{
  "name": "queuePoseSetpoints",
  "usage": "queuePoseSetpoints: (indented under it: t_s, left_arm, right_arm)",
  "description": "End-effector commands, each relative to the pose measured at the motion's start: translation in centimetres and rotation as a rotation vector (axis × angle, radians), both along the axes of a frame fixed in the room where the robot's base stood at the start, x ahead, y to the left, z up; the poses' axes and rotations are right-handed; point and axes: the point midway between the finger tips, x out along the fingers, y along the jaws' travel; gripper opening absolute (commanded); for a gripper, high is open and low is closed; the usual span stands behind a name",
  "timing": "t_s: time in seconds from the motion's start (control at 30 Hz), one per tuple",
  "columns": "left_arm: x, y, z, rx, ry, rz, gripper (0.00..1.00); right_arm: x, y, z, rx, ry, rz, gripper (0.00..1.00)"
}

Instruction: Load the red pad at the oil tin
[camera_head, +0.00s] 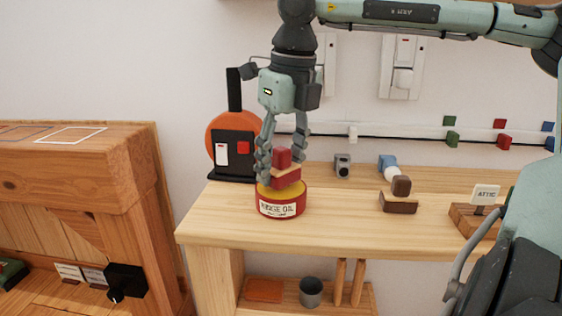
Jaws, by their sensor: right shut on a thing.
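The oil tin (281,209) is a round red tin with a white label reading partly "...GE OIL" and a yellow top. It stands on the wooden shelf near its left front. The red pad (287,178) is a small block with a red knob, a tan layer and a red lower part. My right gripper (277,160) points down and is shut on the red pad, right over the tin's yellow top. The pad's underside looks at or very close to the yellow top; I cannot tell whether they touch. My left gripper is not in view.
An orange disc with a black switch box (234,155) stands behind left. A small grey block (342,166) and the "ATTIC" sign (486,194) stand further right. Shelf between tin and brown pad is clear.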

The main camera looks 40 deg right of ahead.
Motion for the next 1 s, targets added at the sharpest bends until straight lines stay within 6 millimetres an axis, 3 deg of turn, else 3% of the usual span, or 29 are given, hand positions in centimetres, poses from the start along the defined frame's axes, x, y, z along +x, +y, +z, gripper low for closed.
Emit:
queuePoseSetpoints:
  t_s: [1.0]
  left_arm:
    - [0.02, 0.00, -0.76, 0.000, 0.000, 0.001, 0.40]
  right_arm:
    - [0.01, 0.00, -0.87, 0.000, -0.001, 0.000, 0.28]
